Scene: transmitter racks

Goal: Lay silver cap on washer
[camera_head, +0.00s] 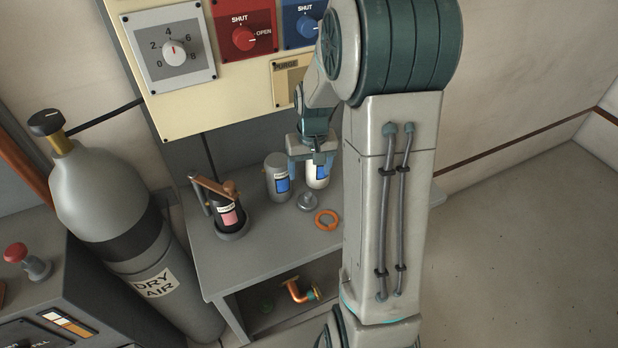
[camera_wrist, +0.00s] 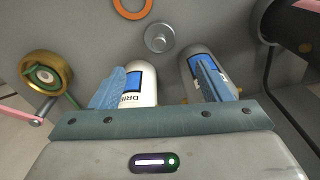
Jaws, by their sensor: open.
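The silver cap (camera_head: 308,201) is a small round disc with a raised knob, lying on the grey bench. It also shows in the wrist view (camera_wrist: 159,38), ahead of the fingers. The washer (camera_head: 327,219) is a flat orange ring lying on the bench beside the cap, apart from it. Part of the washer is cut off at the top of the wrist view (camera_wrist: 132,14). My gripper (camera_head: 312,160) is above the back of the bench, near the bottles. In the wrist view its blue fingers (camera_wrist: 165,80) are spread, with nothing held between them.
A white bottle (camera_head: 317,174) and a grey canister (camera_head: 277,178), both blue-labelled, stand close to my gripper. A dark pink-labelled bottle (camera_head: 227,212) stands left. A copper fitting (camera_head: 298,291) lies on the lower shelf. The bench's front (camera_head: 265,255) is clear.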

